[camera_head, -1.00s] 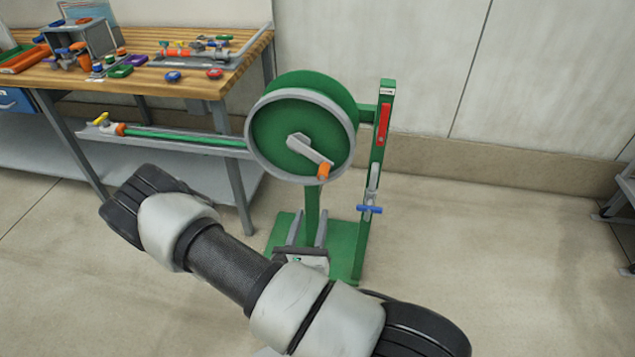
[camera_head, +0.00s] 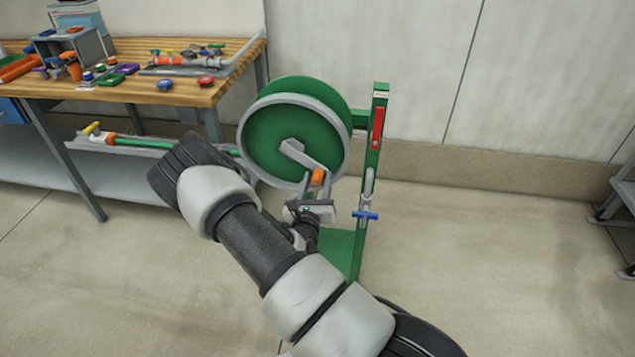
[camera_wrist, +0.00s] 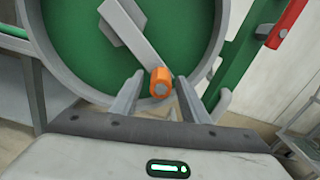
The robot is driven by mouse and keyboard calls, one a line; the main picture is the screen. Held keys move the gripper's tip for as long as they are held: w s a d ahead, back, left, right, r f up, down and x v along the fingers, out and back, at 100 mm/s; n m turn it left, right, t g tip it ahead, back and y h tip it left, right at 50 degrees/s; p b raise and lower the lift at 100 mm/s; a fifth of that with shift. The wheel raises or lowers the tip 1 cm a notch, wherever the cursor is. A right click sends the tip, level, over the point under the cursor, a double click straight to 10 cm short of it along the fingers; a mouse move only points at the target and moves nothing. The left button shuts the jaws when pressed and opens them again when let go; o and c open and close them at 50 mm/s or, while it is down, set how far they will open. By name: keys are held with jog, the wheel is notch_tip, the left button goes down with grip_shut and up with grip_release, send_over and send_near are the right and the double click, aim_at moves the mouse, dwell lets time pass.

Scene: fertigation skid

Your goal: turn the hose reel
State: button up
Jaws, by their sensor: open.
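The hose reel (camera_head: 281,138) is a green drum with a grey rim on a green stand. A grey crank arm (camera_head: 306,160) runs from its hub down and right to an orange handle (camera_head: 317,178). My gripper (camera_head: 316,188) is open just below the handle. Whether the fingers reach far enough along the handle is hard to tell. My forearm hides part of the stand's base.
A green post (camera_head: 372,170) with a red lever (camera_head: 378,128) and a blue tap handle (camera_head: 365,215) stands right of the reel. A wooden workbench (camera_head: 130,85) with small parts is at the left. A hose in a grey trough (camera_head: 85,146) runs toward the reel.

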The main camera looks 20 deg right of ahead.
jog(key=shift+w+d, duration=0.1)
jog(key=shift+w, duration=0.05)
jog(key=shift+c, duration=0.3)
grip_shut()
jog(key=shift+r, duration=0.15)
